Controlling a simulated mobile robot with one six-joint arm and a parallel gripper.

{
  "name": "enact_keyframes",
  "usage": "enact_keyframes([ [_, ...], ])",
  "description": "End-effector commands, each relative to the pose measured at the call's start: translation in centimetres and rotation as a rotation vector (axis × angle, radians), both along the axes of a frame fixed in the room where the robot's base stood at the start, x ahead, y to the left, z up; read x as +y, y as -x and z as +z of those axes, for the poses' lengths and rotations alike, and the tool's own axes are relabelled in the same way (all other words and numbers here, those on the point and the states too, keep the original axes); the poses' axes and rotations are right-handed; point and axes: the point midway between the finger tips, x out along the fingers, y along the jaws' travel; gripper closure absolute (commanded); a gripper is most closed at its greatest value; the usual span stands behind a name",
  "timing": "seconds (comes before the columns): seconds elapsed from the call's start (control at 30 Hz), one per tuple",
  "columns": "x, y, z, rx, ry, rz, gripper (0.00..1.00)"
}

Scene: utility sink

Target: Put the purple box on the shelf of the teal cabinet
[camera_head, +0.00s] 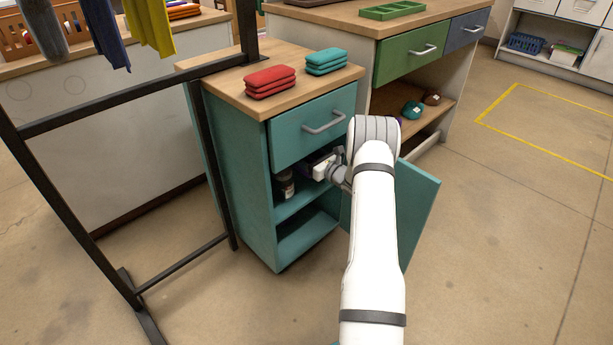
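The teal cabinet (241,177) stands in the middle, with its drawer closed and its door (421,207) swung open to the right. My arm reaches from the front to the cabinet's opening, and my gripper (312,166) is inside the upper compartment, just under the drawer. A small dark purple patch, which seems to be the purple box (304,168), shows beside my gripper above the shelf (296,205). My gripper and wrist hide most of it. I cannot make out the fingertips or whether the box touches the shelf.
A dark bottle or jar with a pale label (286,186) stands at the left of the same compartment. Red cloths (270,82) and teal cloths (326,62) lie folded on top. A black rack (130,100) stands close at left. Open floor lies to the right.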

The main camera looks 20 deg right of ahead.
Motion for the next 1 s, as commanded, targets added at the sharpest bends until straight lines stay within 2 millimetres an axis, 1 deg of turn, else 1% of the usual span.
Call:
enact_keyframes([
  [0.03,0.0,-0.1,-1.1,0.002,-0.002,0.0,0.56],
  [0.07,0.0,-0.1,-1.5,0.002,-0.002,-0.001,0.56],
  [0.27,-0.1,0.0,-2.5,0.0,0.0,-0.001,0.56],
  [0.33,-0.1,0.0,-3.3,0.001,-0.001,-0.001,0.56],
  [0.53,-0.1,0.0,-7.0,0.002,-0.002,-0.002,0.56],
  [0.67,0.0,-0.4,-7.1,-0.001,0.001,-0.001,0.56],
  [0.87,0.0,-0.3,-6.9,0.0,0.0,-0.002,0.56],
  [1.0,-0.1,-0.3,-7.3,0.0,0.0,-0.002,0.56],
])
